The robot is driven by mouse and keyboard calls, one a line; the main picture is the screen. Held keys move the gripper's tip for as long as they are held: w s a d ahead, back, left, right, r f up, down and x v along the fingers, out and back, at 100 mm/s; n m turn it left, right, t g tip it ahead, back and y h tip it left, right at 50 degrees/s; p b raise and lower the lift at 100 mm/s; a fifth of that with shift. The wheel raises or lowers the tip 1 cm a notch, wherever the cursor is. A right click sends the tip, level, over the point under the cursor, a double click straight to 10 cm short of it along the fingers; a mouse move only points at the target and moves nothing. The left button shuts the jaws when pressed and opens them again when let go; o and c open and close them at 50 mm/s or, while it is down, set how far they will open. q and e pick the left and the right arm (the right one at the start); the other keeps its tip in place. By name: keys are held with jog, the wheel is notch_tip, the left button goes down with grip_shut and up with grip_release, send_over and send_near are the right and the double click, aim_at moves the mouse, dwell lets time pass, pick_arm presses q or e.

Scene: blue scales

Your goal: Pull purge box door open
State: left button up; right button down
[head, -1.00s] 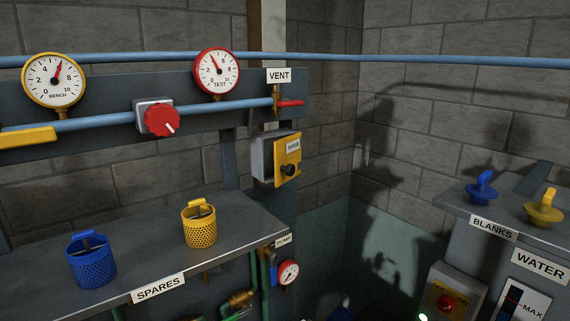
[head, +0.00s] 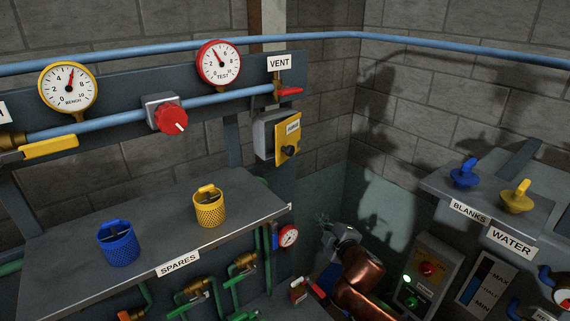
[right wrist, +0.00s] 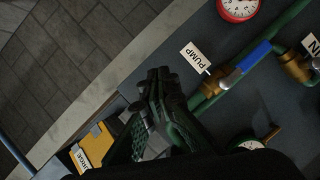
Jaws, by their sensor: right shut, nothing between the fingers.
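The purge box (head: 264,136) is a small grey box on the post below the VENT sign. Its yellow door (head: 286,133) carries a PURGE label and a black knob (head: 290,151). I cannot tell whether the door is fully against the box. The yellow door also shows at the lower left of the right wrist view (right wrist: 97,143). My right gripper (head: 323,219) is below and to the right of the box in the head view, apart from the knob. In the right wrist view the right gripper (right wrist: 158,76) is shut and empty. My left gripper is out of view.
The spares shelf (head: 75,223) with blue and yellow baskets is left of my right arm. Green pipes and valves (head: 195,290) run below it. The red VENT handle (head: 290,92) is just above the box. The blanks shelf (head: 440,187) stands at right.

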jog(key=s+a+r+n+t+y+p, duration=0.1)
jog(key=s+a+r+n+y, duration=0.2)
jog(key=r, duration=0.8)
jog(key=s+a+r+n+t+p, duration=0.1)
jog(key=s+a+r+n, duration=0.3)
jog(key=r, duration=0.6)
jog(key=m+p, duration=0.1)
jog(key=p, duration=0.2)
send_near(279, 149)
jog(key=x, duration=0.5)
jog(key=shift+r, duration=0.1)
jog(key=shift+w+a, duration=0.25)
jog(key=shift+w, duration=0.2)
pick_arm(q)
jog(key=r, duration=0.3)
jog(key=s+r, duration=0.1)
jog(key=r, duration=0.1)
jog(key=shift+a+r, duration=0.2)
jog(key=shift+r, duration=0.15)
pick_arm(e)
jog(key=shift+w, duration=0.1)
